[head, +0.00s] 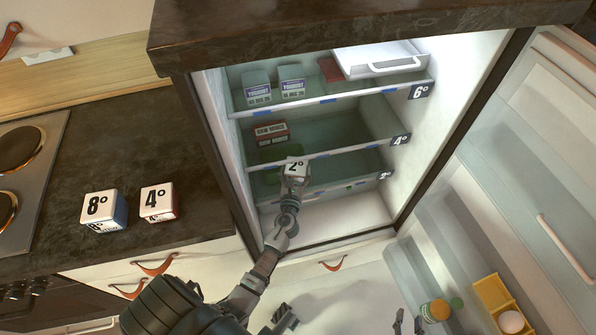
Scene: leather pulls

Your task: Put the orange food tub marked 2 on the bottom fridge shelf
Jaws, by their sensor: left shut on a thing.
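The food tub marked 2 (296,165) shows its white top in the fridge opening, in front of the shelves. My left gripper (294,180) is shut on it from the near side and hides most of its body, so its orange colour is hard to see. The bottom fridge shelf (352,189) has a dark tag at its right end, too small to read surely. The tub overlaps this shelf's left part in the picture; I cannot tell whether it touches it. Fingertips of my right gripper (408,323) show apart at the bottom edge, with nothing seen between them.
Above are the 4° shelf (345,148) with red-labelled packs (271,133) and the 6° shelf (335,100) with yogurt tubs (291,88). A blue 8° tub (105,211) and a red 4° tub (160,202) stand on the counter. The open door (500,210) is right.

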